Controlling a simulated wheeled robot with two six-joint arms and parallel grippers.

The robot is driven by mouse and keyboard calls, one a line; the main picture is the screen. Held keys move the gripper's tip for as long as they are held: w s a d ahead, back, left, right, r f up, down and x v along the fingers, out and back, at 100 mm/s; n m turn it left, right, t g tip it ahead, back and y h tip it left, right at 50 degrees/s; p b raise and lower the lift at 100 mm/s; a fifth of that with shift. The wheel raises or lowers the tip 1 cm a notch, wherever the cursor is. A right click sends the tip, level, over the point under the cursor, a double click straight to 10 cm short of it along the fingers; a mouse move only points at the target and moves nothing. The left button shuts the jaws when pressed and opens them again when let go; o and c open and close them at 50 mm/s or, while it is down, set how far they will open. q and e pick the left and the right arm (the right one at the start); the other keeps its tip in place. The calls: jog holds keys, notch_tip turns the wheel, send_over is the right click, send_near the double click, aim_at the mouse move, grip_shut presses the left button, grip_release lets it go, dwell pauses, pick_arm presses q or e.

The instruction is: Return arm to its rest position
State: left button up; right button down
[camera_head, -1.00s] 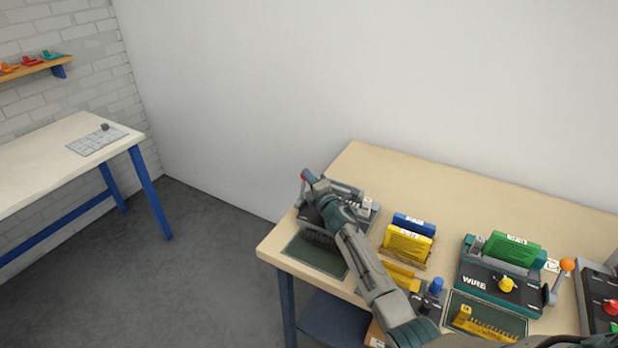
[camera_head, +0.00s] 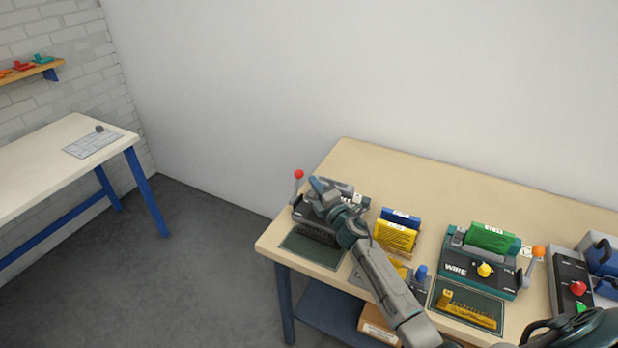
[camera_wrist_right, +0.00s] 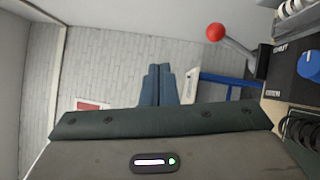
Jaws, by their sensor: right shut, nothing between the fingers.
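My right gripper (camera_head: 318,186) is over the dark machine (camera_head: 318,215) at the left end of the wooden table. In the right wrist view its two fingers (camera_wrist_right: 158,84) are together, with nothing between them. A lever with a red ball (camera_head: 299,174) stands up at the machine's left side, apart from the fingers. The red ball also shows in the right wrist view (camera_wrist_right: 215,32). My right arm crosses the table from the lower right and hides part of the machine. My left gripper is not in view.
Blue and yellow booklets (camera_head: 396,236) stand right of my arm. Farther right are the teal WIRE machine (camera_head: 470,268) with an orange-ball lever (camera_head: 538,251) and another machine with a red knob (camera_head: 578,288). The wooden table's back area (camera_head: 430,175) is clear.

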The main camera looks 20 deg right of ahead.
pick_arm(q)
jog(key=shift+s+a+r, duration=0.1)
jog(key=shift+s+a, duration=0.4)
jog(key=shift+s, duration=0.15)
pick_arm(e)
jog(key=shift+s+d, duration=0.1)
jog(key=shift+s, duration=0.05)
